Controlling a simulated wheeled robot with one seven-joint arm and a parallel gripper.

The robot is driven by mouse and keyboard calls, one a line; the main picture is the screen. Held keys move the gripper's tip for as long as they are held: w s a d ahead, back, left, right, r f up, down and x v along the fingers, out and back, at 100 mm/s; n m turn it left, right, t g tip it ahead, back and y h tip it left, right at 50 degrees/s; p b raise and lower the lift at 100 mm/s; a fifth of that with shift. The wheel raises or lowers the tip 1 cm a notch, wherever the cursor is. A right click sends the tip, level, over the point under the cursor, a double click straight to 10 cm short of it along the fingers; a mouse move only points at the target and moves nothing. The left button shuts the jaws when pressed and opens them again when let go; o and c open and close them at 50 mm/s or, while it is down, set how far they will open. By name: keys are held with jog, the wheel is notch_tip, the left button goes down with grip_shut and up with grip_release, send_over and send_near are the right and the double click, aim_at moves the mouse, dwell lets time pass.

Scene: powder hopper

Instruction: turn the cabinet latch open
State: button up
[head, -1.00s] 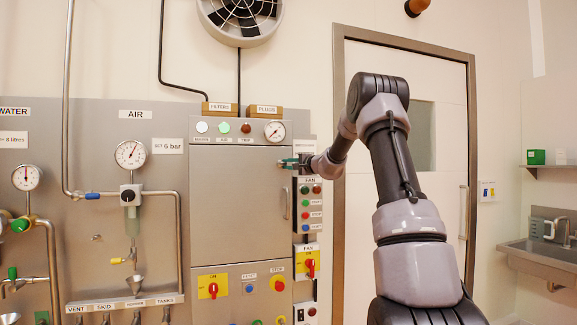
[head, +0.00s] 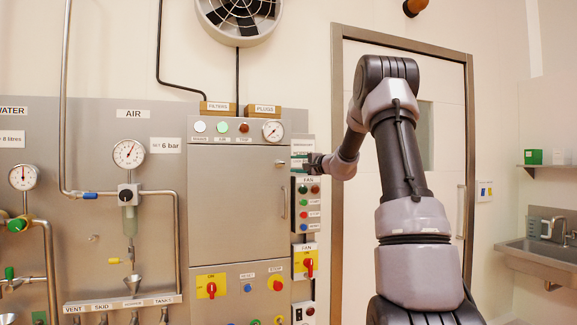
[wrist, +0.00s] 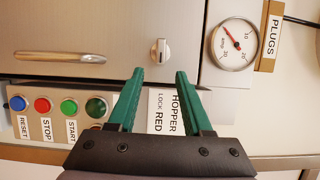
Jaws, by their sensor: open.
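The cabinet latch is a small silver knob (wrist: 160,51) on the steel cabinet door. In the wrist view its grip bar lies crosswise to the long door handle (wrist: 60,57). The latch (head: 281,162) also shows small near the door's upper right edge in the head view. The cabinet door (head: 237,205) looks shut. My gripper (wrist: 160,74) has two green fingers, open and empty. In the wrist view the latch lies just beyond the fingertips, between their lines, apart from them. In the head view my gripper is right of the latch, partly hidden by my arm.
A panel with several coloured buttons (head: 308,205) stands beside the door, close to my gripper. A room door (head: 452,130) is behind my arm.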

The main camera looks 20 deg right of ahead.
jog(key=shift+v, duration=2.3)
jog(key=shift+a, duration=0.15)
jog(key=s+a+n+g+y, duration=0.2)
jog(key=s+a+n+g, duration=0.45)
jog(key=s+a, duration=1.25)
jog(key=s+d+f+n+g+h, duration=0.1)
jog(key=s+f+h, duration=0.2)
jog(key=s, duration=0.9)
jog(key=s+d+f+n+g+h, duration=0.2)
jog(key=s+f+h, duration=0.2)
jog(key=s, duration=0.9)
jog(key=shift+d+f, duration=0.25)
jog(key=shift+f, duration=0.6)
